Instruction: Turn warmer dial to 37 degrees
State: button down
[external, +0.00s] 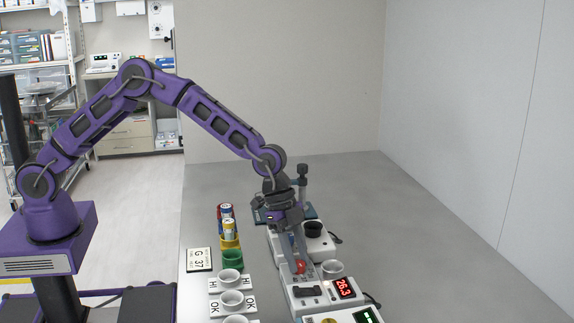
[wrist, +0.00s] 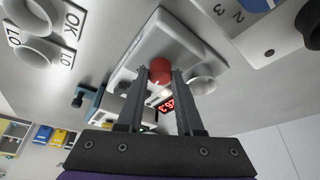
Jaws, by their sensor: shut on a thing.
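A white device (external: 317,299) on the table has a red digital display (external: 344,288) that reads about 26.3, probably the warmer. A red dial (external: 301,266) sits on its top; in the wrist view the red dial (wrist: 160,69) shows between the two fingertips. My gripper (external: 298,258) points down from above and is shut on the dial. The fingers partly cover the dial's sides, and any marks around it are too small to read. The display also shows upside down in the wrist view (wrist: 167,103).
A card (external: 199,260) reading G 37 lies to the left. A device with a green display (external: 367,315) is in front, and one with a black top (external: 314,229) behind. The table's right side is clear.

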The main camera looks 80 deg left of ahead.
jog(key=c, duration=0.5)
grip_release()
jog(key=shift+c, duration=0.2)
jog(key=p+v, duration=0.1)
jog(key=v, duration=1.6)
jog(key=shift+r, duration=0.25)
jog(key=shift+w, duration=0.1)
